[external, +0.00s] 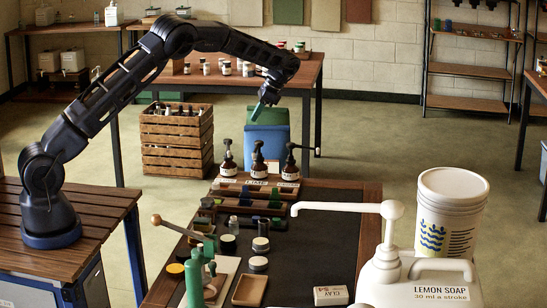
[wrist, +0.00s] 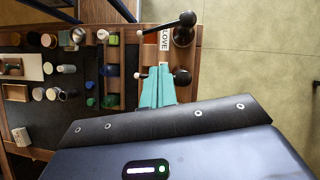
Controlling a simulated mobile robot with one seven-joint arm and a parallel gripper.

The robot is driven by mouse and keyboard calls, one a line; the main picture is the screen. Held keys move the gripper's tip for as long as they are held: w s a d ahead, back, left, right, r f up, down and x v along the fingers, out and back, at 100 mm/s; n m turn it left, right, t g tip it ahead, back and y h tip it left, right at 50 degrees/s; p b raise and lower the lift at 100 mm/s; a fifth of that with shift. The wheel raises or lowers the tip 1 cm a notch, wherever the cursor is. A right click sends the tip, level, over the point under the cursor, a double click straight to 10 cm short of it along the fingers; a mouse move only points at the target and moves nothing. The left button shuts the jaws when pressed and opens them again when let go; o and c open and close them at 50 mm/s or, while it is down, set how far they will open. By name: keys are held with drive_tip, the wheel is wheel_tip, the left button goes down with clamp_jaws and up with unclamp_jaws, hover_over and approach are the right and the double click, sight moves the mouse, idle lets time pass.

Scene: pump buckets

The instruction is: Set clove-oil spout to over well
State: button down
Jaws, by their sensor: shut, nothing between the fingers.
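The clove-oil pump bottle (wrist: 182,38) stands at the top of the wrist view, dark with a black pump head, beside a label reading "LOVE" with its first letter covered. Its black spout (wrist: 160,25) points left and slightly down, with a pale tip. In the external view it appears to be the leftmost of three brown pump bottles (external: 229,166). An orange patch (wrist: 150,51) lies by the label; I cannot tell whether it is the well. My gripper (external: 262,108), with teal fingers, is shut and empty, raised above and behind the bottles. Its fingers show in the wrist view (wrist: 158,73).
The middle pump bottle (external: 258,170) and right pump bottle (external: 290,173) stand close beside. A large white lemon soap pump (external: 390,275) and a white bucket (external: 450,215) stand at front right. Several small jars crowd the dark bench.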

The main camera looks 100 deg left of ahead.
sight(228, 147)
drive_tip(key=s+r+x, duration=0.1)
drive_tip(key=x, duration=1.1)
drive_tip(key=shift+s+d, duration=0.25)
drive_tip(key=shift+s, duration=0.1)
drive_tip(key=shift+f, duration=0.1)
drive_tip(key=shift+s+d+m+y, duration=0.35)
drive_tip(key=shift+s+m+y, duration=0.2)
drive_tip(key=shift+m, duration=0.45)
drive_tip(key=shift+s+d+m+y, duration=0.15)
drive_tip(key=shift+s+m+y, duration=0.2)
drive_tip(key=shift+m, duration=0.35)
